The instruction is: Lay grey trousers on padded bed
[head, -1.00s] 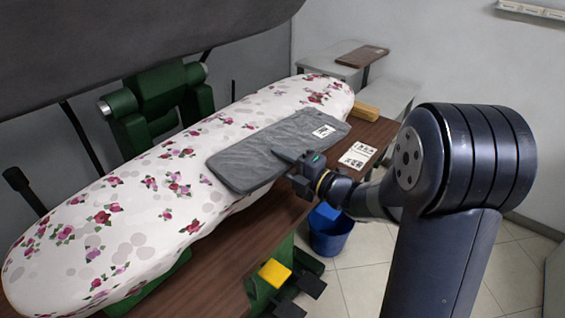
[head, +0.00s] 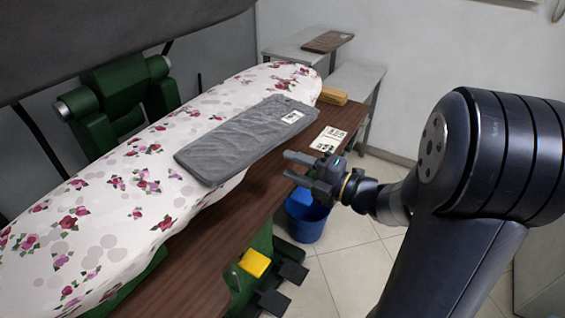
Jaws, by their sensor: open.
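The grey trousers (head: 240,142) lie folded flat on the padded bed (head: 105,212), which has a white cover with pink and red flowers. A white label shows near their far right end. Their near right edge lies close to the bed's front edge. My gripper (head: 295,168) is open and empty, to the right of the trousers and apart from them, over the brown wooden table edge. Nothing is between its fingers.
A dark press head (head: 110,35) hangs above the bed at the upper left. A printed card (head: 328,139) and a wooden block (head: 333,95) lie on the brown table (head: 215,245). A blue bucket (head: 307,222) and a yellow pedal (head: 254,263) are below. Grey side tables stand behind.

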